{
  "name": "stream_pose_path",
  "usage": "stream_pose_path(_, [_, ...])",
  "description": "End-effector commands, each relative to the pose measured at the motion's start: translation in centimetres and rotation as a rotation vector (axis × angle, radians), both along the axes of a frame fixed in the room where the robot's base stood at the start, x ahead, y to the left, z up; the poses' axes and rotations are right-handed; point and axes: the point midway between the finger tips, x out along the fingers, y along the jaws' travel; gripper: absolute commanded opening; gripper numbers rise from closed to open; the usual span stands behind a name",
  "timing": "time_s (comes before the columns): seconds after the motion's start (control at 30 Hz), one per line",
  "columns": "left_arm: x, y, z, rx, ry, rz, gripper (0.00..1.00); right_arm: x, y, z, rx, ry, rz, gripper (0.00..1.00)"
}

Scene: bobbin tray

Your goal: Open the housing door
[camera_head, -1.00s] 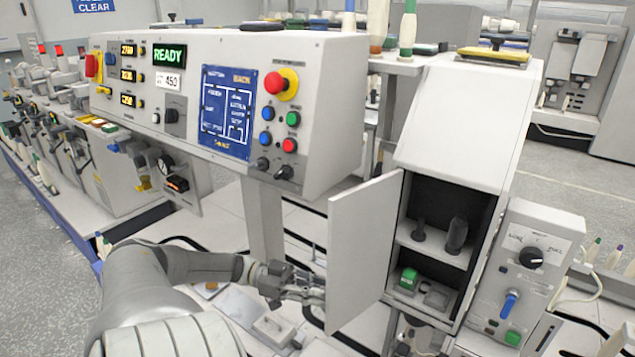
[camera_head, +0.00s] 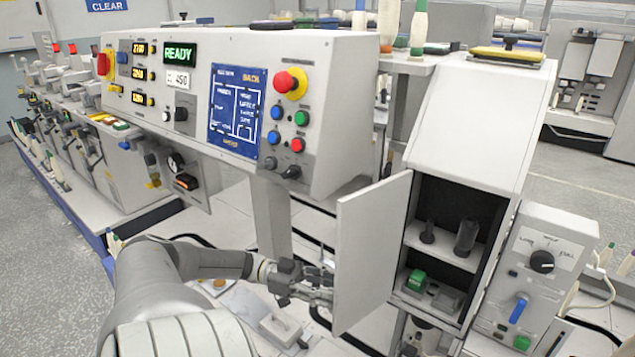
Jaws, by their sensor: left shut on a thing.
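The white housing door (camera_head: 372,250) stands swung open to the left of its housing (camera_head: 468,120). Inside the open housing are two dark pegs on a shelf, with a green block (camera_head: 416,280) below them. My left gripper (camera_head: 326,288) is at the door's left free edge, low down. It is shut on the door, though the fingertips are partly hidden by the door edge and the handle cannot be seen. My right gripper is not in view.
A control panel (camera_head: 330,110) with a red stop button overhangs to the upper left of the door. A box with a black knob (camera_head: 541,262) adjoins the housing on the right. A pale block (camera_head: 280,328) lies below my left arm.

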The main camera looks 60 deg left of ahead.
Motion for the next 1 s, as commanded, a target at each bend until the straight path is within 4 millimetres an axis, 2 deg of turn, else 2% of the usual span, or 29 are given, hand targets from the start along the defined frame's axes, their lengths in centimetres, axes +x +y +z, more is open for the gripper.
stream_pose_path(0.13, [-0.5,1.4,0.4,-0.002,-0.009,0.010,0.32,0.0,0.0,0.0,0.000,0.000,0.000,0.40])
stream_pose_path(0.5, [-4.5,5.7,0.1,0.001,-0.004,0.005,0.32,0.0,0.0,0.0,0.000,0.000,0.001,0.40])
stream_pose_path(0.7, [-5.9,7.4,0.1,0.000,-0.004,0.004,0.32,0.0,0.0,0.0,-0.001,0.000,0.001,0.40])
stream_pose_path(1.0, [-7.1,8.9,0.1,0.001,-0.006,0.001,0.32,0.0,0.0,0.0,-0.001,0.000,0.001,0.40])
